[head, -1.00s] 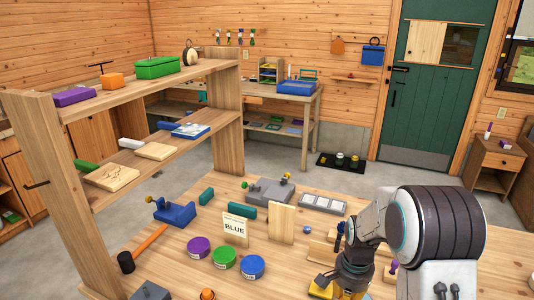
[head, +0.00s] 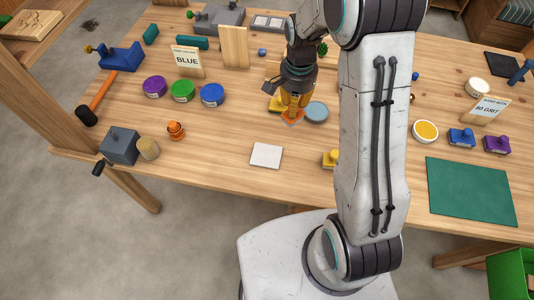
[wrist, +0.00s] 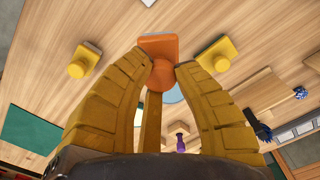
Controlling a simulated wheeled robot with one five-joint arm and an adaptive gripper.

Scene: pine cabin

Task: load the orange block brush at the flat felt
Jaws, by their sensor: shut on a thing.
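My gripper (head: 298,98) points down over the table and is shut on the orange block brush (head: 292,118). In the wrist view, my gripper (wrist: 167,72) has its yellow fingers on both sides of the round knob of the orange block brush (wrist: 158,46). The block's flat part lies beyond the knob; whether it touches the table is unclear. A flat blue-grey disc (head: 316,112) lies just right of the brush, partly hidden in the wrist view (wrist: 174,95). A large flat green sheet (head: 470,190) lies at the right. I cannot tell which flat piece is the felt.
Yellow knobbed blocks (head: 331,158) (head: 275,104) stand near the brush. A white square (head: 266,155) lies in front. Purple, green and blue tins (head: 212,95) stand left by a BLUE card (head: 187,62). A yellow-filled dish (head: 425,131) and blue and purple knobbed blocks (head: 497,144) are right.

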